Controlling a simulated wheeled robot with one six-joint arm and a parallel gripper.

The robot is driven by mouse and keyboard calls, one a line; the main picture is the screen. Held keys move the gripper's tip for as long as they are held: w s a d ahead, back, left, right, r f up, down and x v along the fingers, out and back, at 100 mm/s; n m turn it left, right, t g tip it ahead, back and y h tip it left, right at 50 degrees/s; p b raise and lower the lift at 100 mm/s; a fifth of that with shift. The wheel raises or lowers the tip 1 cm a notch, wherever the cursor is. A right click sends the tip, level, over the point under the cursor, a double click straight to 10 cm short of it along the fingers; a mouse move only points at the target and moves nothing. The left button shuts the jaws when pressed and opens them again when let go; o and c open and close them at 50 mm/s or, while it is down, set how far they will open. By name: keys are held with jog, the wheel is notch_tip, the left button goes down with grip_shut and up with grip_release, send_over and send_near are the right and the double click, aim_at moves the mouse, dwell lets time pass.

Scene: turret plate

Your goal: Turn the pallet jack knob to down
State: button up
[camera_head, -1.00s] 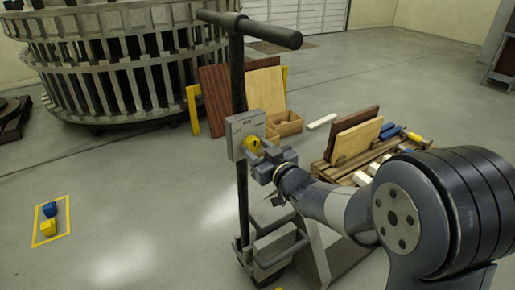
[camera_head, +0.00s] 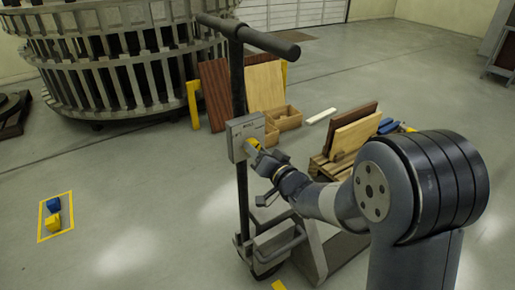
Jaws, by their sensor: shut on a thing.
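The pallet jack (camera_head: 240,100) stands upright in the middle of the head view, with a T-handle at its top. A grey control box (camera_head: 240,128) is fixed to its mast, with small lettering too blurred to read in full. The yellow knob (camera_head: 251,145) sits on the front of the box and is partly hidden. My gripper (camera_head: 258,153) reaches in from the right and is shut on the yellow knob. The knob's exact pointing is hard to make out behind my gripper.
Behind stand leaning boards (camera_head: 265,85) and an open wooden box (camera_head: 284,118). A wooden pallet (camera_head: 325,169) with boards lies behind my arm. A yellow floor outline (camera_head: 42,237) at left holds blue and yellow pieces. The floor at left is mostly clear.

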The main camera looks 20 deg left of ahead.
jog(key=shift+m, duration=0.5)
jog(key=o, duration=1)
jog(key=v, duration=1)
jog(key=shift+s+d+p, duration=0.2)
jog(key=shift+d+p, duration=0.1)
